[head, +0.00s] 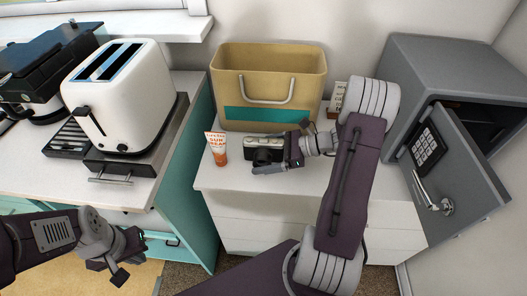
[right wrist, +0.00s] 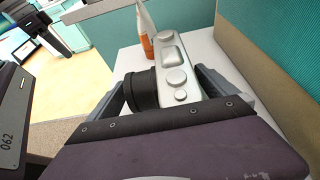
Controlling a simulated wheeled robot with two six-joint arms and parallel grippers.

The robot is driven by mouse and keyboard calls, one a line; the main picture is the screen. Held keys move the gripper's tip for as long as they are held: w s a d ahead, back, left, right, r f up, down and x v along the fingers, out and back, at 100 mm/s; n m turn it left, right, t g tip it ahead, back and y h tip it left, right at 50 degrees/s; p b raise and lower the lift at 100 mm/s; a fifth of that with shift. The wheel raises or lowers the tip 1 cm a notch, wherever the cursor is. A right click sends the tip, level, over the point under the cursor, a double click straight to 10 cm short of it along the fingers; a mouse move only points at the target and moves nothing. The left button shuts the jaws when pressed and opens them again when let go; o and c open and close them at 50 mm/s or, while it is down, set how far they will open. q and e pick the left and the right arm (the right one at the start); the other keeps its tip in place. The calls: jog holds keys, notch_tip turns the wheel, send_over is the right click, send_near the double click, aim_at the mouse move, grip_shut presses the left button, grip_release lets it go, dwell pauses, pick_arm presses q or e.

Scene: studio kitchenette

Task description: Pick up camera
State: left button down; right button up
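The camera (head: 262,149), silver with a black lens, sits on the white drawer unit's top (head: 232,178). It also shows in the right wrist view (right wrist: 178,62), between my right gripper's fingers. My right gripper (head: 280,157) reaches it from the right in the head view, with one finger on the lens side and the other on the back side. Both fingers are very close to it; whether they press on it is unclear. My left gripper (head: 128,258) is open and empty at the lower left, away from the camera.
An orange-and-white sunscreen tube (head: 217,148) stands just left of the camera. A tan basket (head: 268,75) with a teal band is behind it. A grey safe (head: 445,75) with its door open is at right. A white toaster (head: 125,95) stands on the left counter.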

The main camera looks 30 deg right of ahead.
aim_at(263, 149)
grip_shut()
jog(key=shift+r, duration=0.1)
notch_tip(263, 149, up, 4)
jog(key=shift+r+p, duration=0.15)
jog(key=shift+p, duration=0.55)
jog(key=a+r+p+v, duration=0.1)
jog(key=p+v, duration=0.1)
jog(key=v, duration=1.1)
jog(key=shift+s+d+r, duration=0.15)
jog(key=shift+r, duration=0.25)
